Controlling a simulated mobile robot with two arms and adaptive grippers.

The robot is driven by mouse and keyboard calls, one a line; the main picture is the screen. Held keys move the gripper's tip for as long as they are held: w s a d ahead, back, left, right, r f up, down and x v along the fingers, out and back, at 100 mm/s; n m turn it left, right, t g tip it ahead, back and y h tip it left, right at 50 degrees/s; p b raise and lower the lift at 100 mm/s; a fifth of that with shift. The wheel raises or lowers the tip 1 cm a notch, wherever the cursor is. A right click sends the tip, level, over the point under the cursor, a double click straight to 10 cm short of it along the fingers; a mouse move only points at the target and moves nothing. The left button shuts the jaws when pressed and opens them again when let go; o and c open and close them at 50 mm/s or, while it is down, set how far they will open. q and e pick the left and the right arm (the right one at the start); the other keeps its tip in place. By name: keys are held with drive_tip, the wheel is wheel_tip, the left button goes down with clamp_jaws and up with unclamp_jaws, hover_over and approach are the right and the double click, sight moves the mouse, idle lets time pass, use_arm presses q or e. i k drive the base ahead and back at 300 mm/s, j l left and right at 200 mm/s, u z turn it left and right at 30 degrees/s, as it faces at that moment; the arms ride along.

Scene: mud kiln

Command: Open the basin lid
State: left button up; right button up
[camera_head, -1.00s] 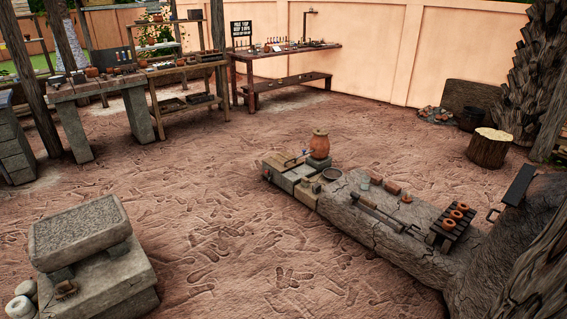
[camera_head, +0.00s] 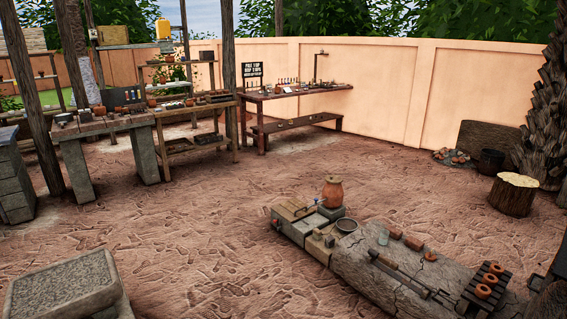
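A low stone bench (camera_head: 345,262) runs from the middle of the head view to the lower right. A light wooden slatted cover (camera_head: 294,209), which looks like the basin lid, lies flat on the bench's far left end. It appears shut, so any basin below is hidden. An orange clay jar (camera_head: 333,192) with a small spigot stands upright just right of the cover. Neither of my grippers shows.
Long tools (camera_head: 400,275), small bricks and a rack of orange rings (camera_head: 487,285) lie toward the bench's right end. A stone slab (camera_head: 62,287) stands at the lower left. Worktables (camera_head: 105,125) and a tree stump (camera_head: 513,195) stand farther back. The dirt floor between is open.

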sight(294, 209)
drive_tip(key=i, duration=0.9)
drive_tip(key=i+u, duration=0.1)
drive_tip(key=i, duration=0.8)
drive_tip(key=i+l, duration=0.15)
drive_tip(key=i, duration=0.75)
drive_tip(key=i+l, duration=0.1)
drive_tip(key=i, duration=0.8)
drive_tip(key=i+l+u, duration=0.1)
drive_tip(key=i, duration=0.8)
drive_tip(key=i+l+u, duration=0.1)
drive_tip(key=i+u, duration=0.2)
